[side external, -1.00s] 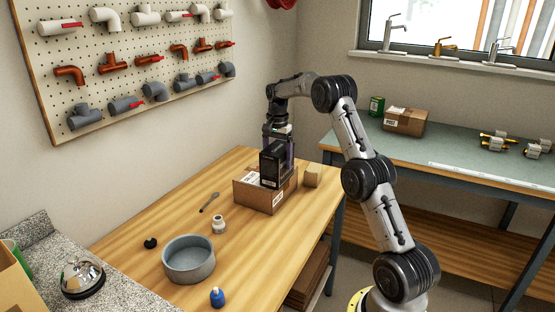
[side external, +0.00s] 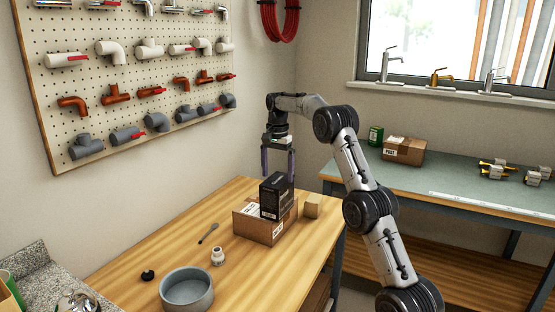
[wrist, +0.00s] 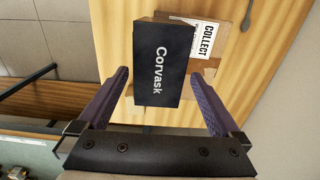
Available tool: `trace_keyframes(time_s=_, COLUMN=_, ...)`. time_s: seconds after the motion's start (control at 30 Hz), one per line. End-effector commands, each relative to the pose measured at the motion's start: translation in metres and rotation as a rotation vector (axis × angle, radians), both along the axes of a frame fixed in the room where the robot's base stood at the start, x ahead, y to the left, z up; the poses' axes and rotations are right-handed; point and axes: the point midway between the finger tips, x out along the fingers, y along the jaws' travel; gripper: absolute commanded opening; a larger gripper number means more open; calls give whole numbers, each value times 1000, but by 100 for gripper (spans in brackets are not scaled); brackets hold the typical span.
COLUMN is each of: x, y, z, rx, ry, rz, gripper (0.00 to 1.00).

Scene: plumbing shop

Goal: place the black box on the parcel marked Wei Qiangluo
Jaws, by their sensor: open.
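The black box (side external: 276,197), marked "Corvask" on its top in the wrist view (wrist: 160,62), stands upright on a brown cardboard parcel (side external: 252,224) on the wooden table. The parcel's white label reads "COLLECT" in the wrist view (wrist: 204,38); no recipient name is legible. My gripper (side external: 278,172) is open and empty, above the box, with its purple fingers apart from it. In the wrist view the fingers (wrist: 160,82) spread on either side of the box.
A small tan block (side external: 312,206) sits right of the parcel. A grey round basin (side external: 187,290), a white fitting (side external: 218,256) and a dark spoon-like tool (side external: 208,233) are on the table. Another labelled parcel (side external: 404,150) stands on the back bench.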

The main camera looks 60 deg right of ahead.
Motion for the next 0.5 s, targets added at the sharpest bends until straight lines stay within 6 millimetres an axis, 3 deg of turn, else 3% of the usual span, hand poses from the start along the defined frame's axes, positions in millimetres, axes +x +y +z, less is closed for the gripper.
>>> trace_keyframes(time_s=0.2, x=1, y=0, z=37, rx=-1, ry=-1, rz=0, gripper=100)
trace_keyframes(time_s=0.5, x=0, y=9, z=60, rx=-5, ry=-6, rz=26, gripper=100)
